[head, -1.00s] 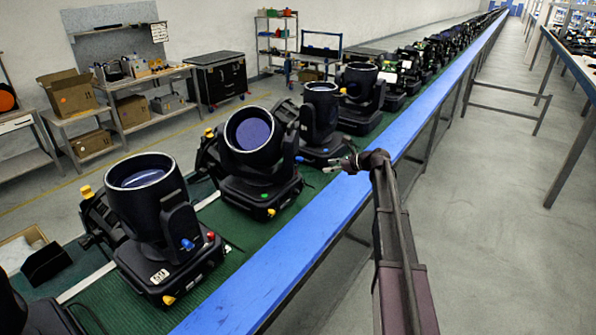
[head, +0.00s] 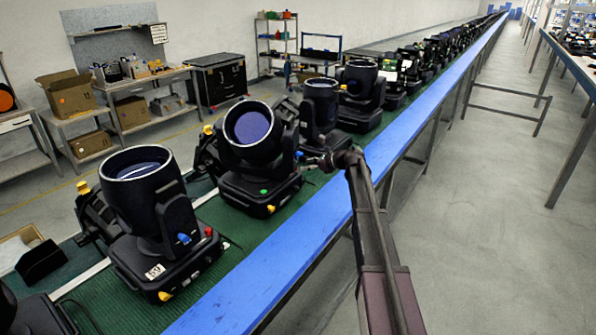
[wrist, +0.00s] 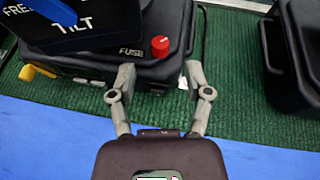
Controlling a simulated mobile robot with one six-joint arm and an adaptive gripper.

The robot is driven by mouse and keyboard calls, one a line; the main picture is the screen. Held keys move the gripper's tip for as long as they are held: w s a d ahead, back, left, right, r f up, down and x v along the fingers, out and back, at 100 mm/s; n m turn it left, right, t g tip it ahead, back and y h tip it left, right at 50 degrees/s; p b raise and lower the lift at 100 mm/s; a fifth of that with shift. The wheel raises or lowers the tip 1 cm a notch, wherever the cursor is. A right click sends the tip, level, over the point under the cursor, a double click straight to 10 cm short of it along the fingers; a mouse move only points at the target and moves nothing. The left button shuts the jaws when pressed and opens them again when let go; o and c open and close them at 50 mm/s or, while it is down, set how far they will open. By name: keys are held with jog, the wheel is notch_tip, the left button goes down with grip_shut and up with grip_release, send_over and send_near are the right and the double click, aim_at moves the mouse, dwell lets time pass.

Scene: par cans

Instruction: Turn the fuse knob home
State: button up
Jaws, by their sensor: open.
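The red fuse knob (wrist: 160,46) stands on the black housing beside the white word FUSE in the wrist view. A pale pointer mark shows on its face. My gripper (wrist: 160,70) is open, its two grey fingers spread left and right of the knob, with the tips a little short of it. The fingers do not appear to touch the knob. In the head view my gripper (head: 311,162) is at the near right side of the second par can (head: 262,192). I cannot make out that can's fuse knob there.
A blue lever (wrist: 55,10) and a yellow tab (wrist: 42,70) are on the same can, left of the knob. Another black can (wrist: 300,50) stands to the right. The blue rail (head: 310,230) runs along the green belt.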

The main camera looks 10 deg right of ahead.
aim_at(298, 171)
jog(key=shift+b+x, duration=0.6)
jog(key=shift+x, duration=1.6)
jog(key=shift+d, duration=0.1)
grip_shut()
